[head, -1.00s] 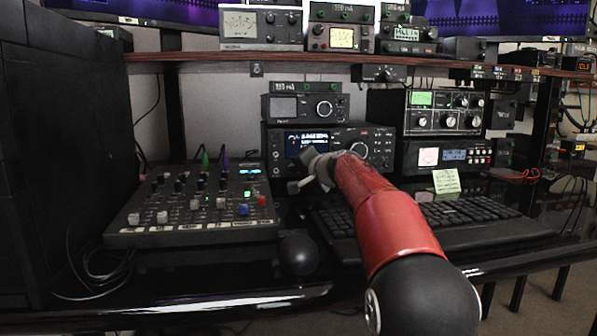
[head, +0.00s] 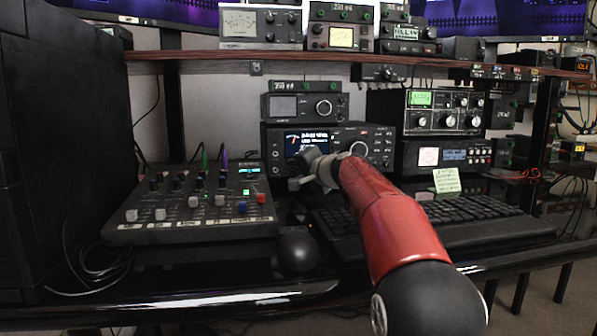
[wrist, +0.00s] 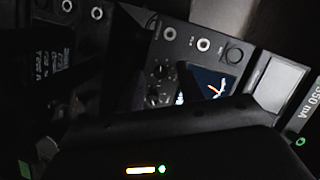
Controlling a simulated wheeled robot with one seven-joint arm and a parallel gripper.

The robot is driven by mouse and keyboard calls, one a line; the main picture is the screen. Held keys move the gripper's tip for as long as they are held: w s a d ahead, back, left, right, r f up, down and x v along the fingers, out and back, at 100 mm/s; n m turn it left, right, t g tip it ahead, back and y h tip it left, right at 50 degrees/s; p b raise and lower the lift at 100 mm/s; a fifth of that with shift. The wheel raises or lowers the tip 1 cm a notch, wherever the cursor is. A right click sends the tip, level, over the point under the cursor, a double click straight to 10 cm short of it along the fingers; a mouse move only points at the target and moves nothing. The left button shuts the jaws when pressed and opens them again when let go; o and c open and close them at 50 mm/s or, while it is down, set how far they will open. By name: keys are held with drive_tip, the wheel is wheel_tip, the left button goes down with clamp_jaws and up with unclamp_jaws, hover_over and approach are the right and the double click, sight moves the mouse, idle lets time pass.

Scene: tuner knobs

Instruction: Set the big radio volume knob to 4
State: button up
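The big radio (head: 345,134) stands at the back middle of the desk, with a lit display (head: 307,141) and a large round dial (head: 357,149) on its front. My gripper (head: 300,177) is in front of the lower left part of this radio and hides some of its face. In the wrist view the radio appears tilted, with its display (wrist: 216,83), an upper small knob (wrist: 161,70) and a lower small knob (wrist: 152,99). I cannot read knob labels or pointer settings. Dark gripper parts cover the lower wrist view. Finger opening and any contact are unclear.
A mixer (head: 195,205) with several sliders is to the left. A keyboard (head: 430,222) lies under my arm to the right, and a black ball-shaped object (head: 298,252) is near the front edge. A smaller unit (head: 303,106) sits above the radio.

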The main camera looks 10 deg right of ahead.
drive_tip(key=b+v, duration=0.1)
drive_tip(key=v, duration=0.6)
drive_tip(key=shift+s+d, duration=0.1)
drive_tip(key=shift+s, duration=0.2)
